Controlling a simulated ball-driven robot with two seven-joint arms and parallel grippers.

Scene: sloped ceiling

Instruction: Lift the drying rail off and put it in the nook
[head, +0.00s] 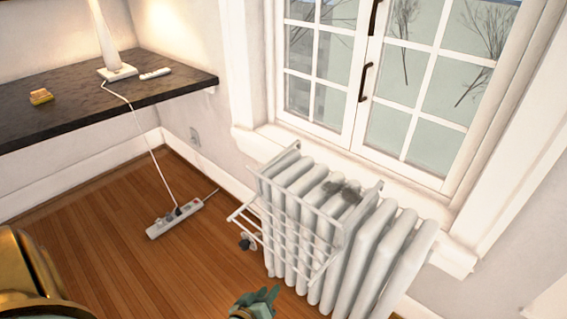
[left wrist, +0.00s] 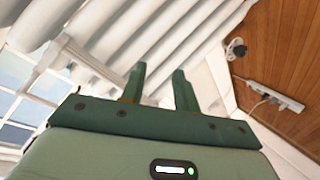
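The drying rail (head: 306,230) is a white wire rack. It hangs on the front of the white ribbed radiator (head: 395,240) below the window, with bars sticking out at its left. My left gripper (head: 262,296) is at the bottom edge of the head view, below and in front of the rail, apart from it. In the left wrist view its two green fingers (left wrist: 159,88) stand apart with nothing between them, and radiator ribs (left wrist: 150,35) fill the top. My right gripper is not in view. I cannot make out which place is the nook.
A power strip (head: 175,218) with a cord lies on the wood floor left of the radiator. Floor below the shelf is mostly clear.

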